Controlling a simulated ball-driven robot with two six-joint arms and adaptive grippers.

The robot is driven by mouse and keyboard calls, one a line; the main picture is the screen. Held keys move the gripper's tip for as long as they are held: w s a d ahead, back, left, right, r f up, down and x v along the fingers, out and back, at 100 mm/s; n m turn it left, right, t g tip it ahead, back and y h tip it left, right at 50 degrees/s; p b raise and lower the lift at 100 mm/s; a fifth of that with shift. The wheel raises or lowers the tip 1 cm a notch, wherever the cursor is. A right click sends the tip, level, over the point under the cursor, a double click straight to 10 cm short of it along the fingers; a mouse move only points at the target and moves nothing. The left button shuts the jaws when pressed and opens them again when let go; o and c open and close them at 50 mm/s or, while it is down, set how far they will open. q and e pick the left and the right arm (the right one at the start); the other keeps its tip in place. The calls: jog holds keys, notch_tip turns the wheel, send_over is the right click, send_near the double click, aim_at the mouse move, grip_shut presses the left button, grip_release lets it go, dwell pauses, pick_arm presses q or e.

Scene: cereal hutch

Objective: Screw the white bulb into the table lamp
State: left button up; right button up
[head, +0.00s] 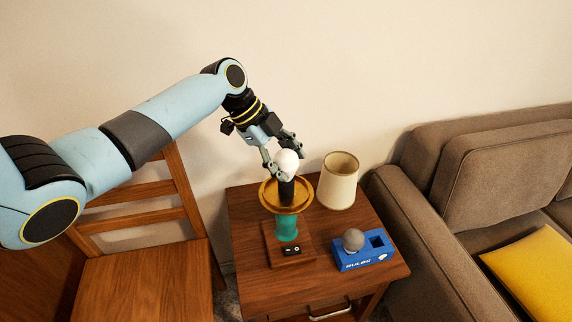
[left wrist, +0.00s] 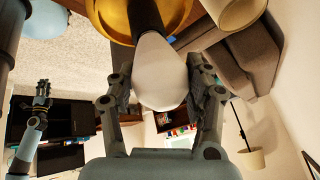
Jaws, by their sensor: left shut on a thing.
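The white bulb (head: 287,159) is between the fingers of my left gripper (head: 286,164), directly above the table lamp's black socket (head: 287,188). In the left wrist view the white bulb (left wrist: 160,75) points its narrow end at the dark socket (left wrist: 160,14). They appear to meet, but I cannot tell how deep the bulb sits. The lamp has a gold ring (head: 268,203) around the socket, a teal body (head: 287,231) and a wooden base (head: 308,250). My right gripper (left wrist: 42,92) shows small at the left of the left wrist view, away from the lamp; its jaws are unclear.
A cream lampshade (head: 338,183) stands right of the lamp. A blue bulb box (head: 350,262) at the table's front right holds a grey bulb (head: 353,239) beside an empty square slot. A switch (head: 291,250) is on the lamp base. A chair (head: 140,275) and sofa (head: 420,240) flank the wooden table (head: 245,275).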

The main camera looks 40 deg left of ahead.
dwell(0.4)
pick_arm(q)
jog(key=shift+f+m+b, duration=0.1)
jog(key=shift+m+b, duration=0.3)
jog(key=shift+b, duration=0.05)
jog(key=shift+m+g+h+b, duration=0.4)
jog(key=shift+m+g+b, duration=0.5)
jog(key=shift+m+b, duration=0.8)
